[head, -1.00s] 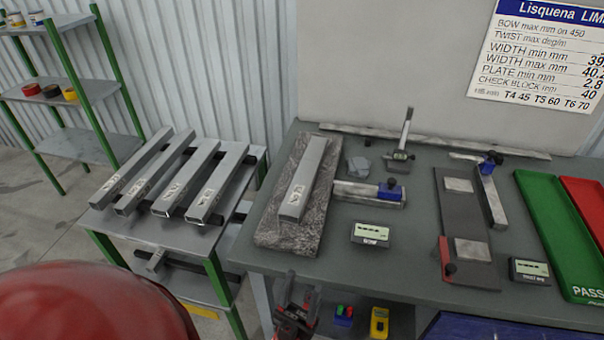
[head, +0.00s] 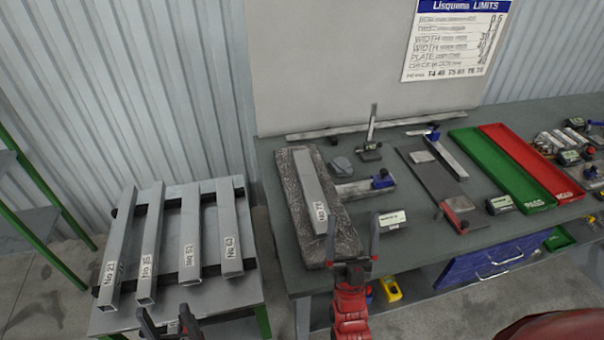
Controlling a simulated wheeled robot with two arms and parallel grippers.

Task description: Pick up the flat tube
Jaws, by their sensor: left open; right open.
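A grey metal tube (head: 312,185) with a number label near its front end lies on a dark, rough, wrapped-looking slab (head: 340,240) on the table. Several more labelled grey tubes lie side by side across dark bars on the stand at the left, among them a left-hand one (head: 119,235) and a right-hand one (head: 228,225). I cannot tell from shape which is called flat. My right gripper (head: 353,243) is open and empty at the slab's front right corner, close to the tube's labelled end. My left gripper (head: 168,325) is open and empty at the stand's front edge.
Right of the slab are a steel block with a blue clamp (head: 365,187), a small display (head: 391,220), a dark plate fixture (head: 430,175), a green tray (head: 495,165) and a red tray (head: 530,162). An upright gauge (head: 371,140) stands behind. A gap separates stand and table.

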